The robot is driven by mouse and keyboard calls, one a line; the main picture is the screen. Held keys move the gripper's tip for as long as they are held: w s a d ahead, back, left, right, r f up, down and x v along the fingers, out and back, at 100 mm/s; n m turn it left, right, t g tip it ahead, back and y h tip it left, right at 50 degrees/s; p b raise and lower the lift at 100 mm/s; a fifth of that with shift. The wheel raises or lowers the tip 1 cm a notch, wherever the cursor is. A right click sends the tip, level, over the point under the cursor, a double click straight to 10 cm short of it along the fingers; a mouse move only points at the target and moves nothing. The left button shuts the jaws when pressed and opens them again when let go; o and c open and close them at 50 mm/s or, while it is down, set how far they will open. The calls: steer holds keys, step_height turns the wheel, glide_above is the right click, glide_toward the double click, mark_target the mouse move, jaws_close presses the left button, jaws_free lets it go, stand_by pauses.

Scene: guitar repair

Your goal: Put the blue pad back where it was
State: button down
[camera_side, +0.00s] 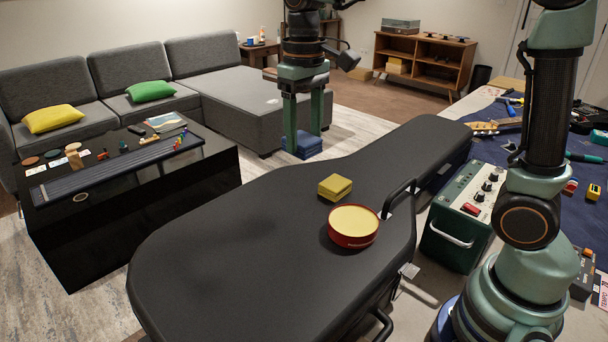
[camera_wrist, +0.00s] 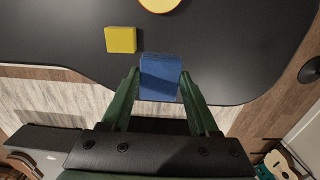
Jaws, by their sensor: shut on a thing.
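The blue pad (camera_side: 302,146) is between the fingertips of my gripper (camera_side: 304,140) in the side view. My gripper is shut on it. In the wrist view the blue pad (camera_wrist: 160,77) sits between the two green fingers, in front of the edge of the black guitar case (camera_wrist: 215,60). In the side view the pad shows beyond the far edge of the guitar case (camera_side: 230,240); its height above the case is hard to tell. A yellow pad (camera_side: 335,187) lies on the case, next to a round red tin (camera_side: 353,226) with a pale yellow top.
A green amplifier (camera_side: 465,215) stands right of the case, by a blue-covered workbench (camera_side: 590,165) with tools. A grey sofa (camera_side: 150,80) and a black low table (camera_side: 130,180) stand at the left. The case's broad left part is clear.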

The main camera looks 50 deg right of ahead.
step_height(320, 180, down, 12)
steer(key=shift+f, duration=0.25)
stand_by(0.4)
steer(key=shift+c, duration=0.7)
jaws_free()
steer(key=shift+f, duration=0.1)
